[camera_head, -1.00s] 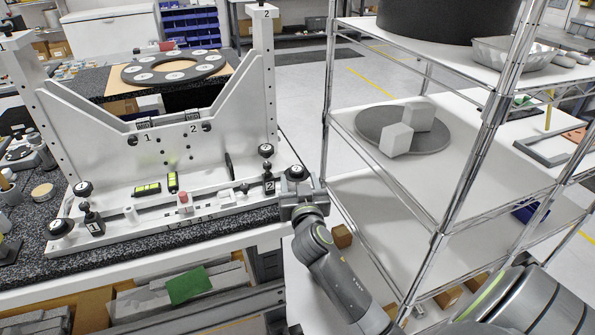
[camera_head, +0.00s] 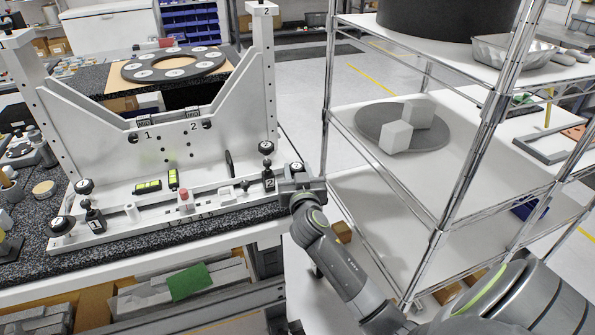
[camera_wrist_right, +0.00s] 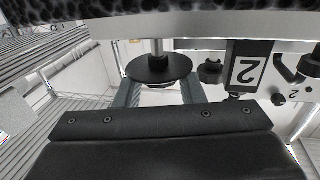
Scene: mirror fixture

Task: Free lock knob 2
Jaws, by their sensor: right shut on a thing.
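Lock knob 2 (camera_head: 297,167) is a dark round knob at the right end of the white fixture's base rail (camera_head: 215,200). My right gripper (camera_head: 295,174) is shut on it and hides much of it in the head view. In the right wrist view the knob is a black disc (camera_wrist_right: 158,68) on a metal shaft, with the two grey fingers (camera_wrist_right: 158,92) on either side of it. A black block marked 2 (camera_wrist_right: 246,72) shows beside it, and the shaft still meets the pale rail. My left gripper is not in view.
A black ball-topped post (camera_head: 266,160) stands close left of my right gripper. Another lock knob (camera_head: 62,226) is at the rail's left end. A wire shelf rack (camera_head: 440,190) stands just right of my right arm. Floor shows between table and rack.

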